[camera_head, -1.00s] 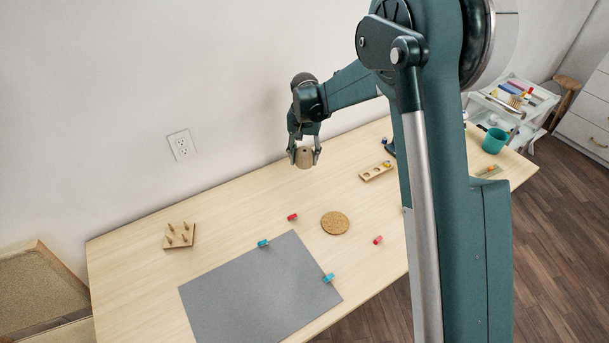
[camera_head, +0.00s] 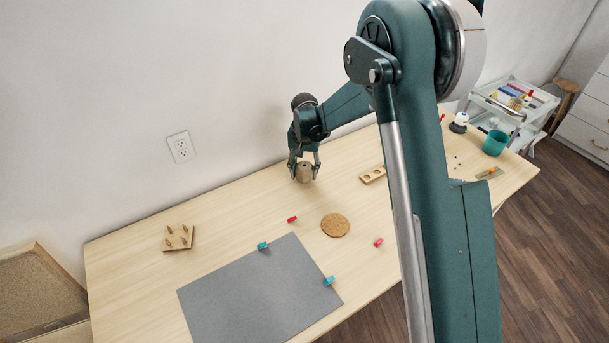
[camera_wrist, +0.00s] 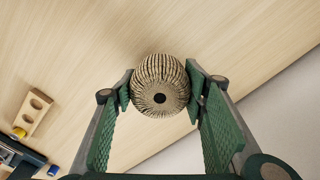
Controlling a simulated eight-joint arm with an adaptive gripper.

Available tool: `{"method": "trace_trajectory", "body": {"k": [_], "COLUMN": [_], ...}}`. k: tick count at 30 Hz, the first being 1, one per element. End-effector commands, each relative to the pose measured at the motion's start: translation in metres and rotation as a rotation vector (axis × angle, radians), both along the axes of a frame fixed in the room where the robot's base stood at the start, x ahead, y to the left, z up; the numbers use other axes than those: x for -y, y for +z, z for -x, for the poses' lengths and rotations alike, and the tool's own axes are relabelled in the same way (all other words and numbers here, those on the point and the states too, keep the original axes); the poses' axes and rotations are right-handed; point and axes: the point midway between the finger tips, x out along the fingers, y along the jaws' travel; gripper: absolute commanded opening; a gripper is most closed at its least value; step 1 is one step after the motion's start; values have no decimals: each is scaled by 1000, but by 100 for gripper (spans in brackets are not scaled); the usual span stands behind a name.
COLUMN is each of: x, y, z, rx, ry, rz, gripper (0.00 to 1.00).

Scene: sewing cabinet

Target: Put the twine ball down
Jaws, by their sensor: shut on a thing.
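The twine ball (camera_head: 304,173) is a tan, ribbed ball; its dark centre hole faces the camera in the wrist view (camera_wrist: 158,82). My gripper (camera_head: 304,177) is shut on it, with a green pad on each side of the ball in the wrist view (camera_wrist: 160,90). The ball is low over the back part of the wooden table (camera_head: 230,205), near the wall. I cannot tell whether its underside touches the table.
A round cork mat (camera_head: 335,225) lies in front of the ball, with red clips (camera_head: 292,219) near it. A wooden block with holes (camera_head: 373,175) is to the right. A peg board (camera_head: 179,237) and grey mat (camera_head: 255,295) lie left. Bare table surrounds the ball.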

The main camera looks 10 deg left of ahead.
Motion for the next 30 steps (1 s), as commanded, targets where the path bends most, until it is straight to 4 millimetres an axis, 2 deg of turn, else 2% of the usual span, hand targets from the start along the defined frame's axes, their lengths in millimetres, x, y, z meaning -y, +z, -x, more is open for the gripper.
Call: {"method": "trace_trajectory", "body": {"k": [3, 6, 19, 20, 23, 30], "x": [0, 0, 0, 0, 0, 0], "y": [-13, -17, -20, -20, -20, -19], "z": [0, 0, 0, 0, 0, 0], "rx": [0, 0, 0, 0, 0, 0], "ry": [0, 0, 0, 0, 0, 0], "rz": [0, 0, 0, 0, 0, 0], "gripper": [30, 30, 30, 44, 57, 58]}}
